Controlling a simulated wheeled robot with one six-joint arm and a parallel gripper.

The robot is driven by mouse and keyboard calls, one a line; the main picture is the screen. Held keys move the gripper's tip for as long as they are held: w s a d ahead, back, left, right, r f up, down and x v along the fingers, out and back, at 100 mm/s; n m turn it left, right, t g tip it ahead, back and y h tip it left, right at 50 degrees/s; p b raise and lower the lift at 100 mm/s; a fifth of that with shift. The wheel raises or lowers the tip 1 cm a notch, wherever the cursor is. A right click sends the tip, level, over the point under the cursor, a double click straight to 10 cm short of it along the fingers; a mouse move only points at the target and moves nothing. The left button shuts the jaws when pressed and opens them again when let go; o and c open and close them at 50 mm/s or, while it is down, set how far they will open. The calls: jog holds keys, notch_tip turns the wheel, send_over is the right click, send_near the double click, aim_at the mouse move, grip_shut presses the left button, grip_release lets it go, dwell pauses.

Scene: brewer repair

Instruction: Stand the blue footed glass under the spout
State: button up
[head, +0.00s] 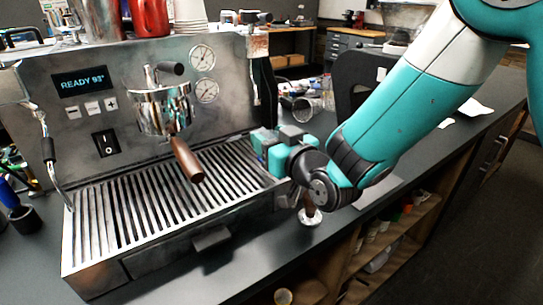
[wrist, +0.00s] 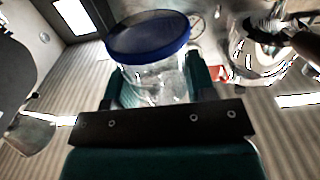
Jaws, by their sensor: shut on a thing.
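In the head view my gripper (head: 268,144) is over the right end of the slatted drip tray (head: 130,215), and the glass is almost wholly hidden behind the fingers. The chrome brew head with its portafilter (head: 165,112) and brown handle (head: 187,160) is to the left of my gripper, above the tray. The spout itself is not clear. A chrome part (wrist: 262,50) shows upper right in the wrist view.
The steam wand (head: 50,150) hangs at the tray's left. A tamper (head: 310,215) stands on the counter right of the machine, below my wrist. A metal jug (head: 302,106) lies farther back. The tray's middle and left are clear.

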jog(key=shift+f+b, duration=0.9)
jog(key=shift+f, duration=1.05)
jog(key=shift+f, duration=0.2)
jog(key=o, duration=1)
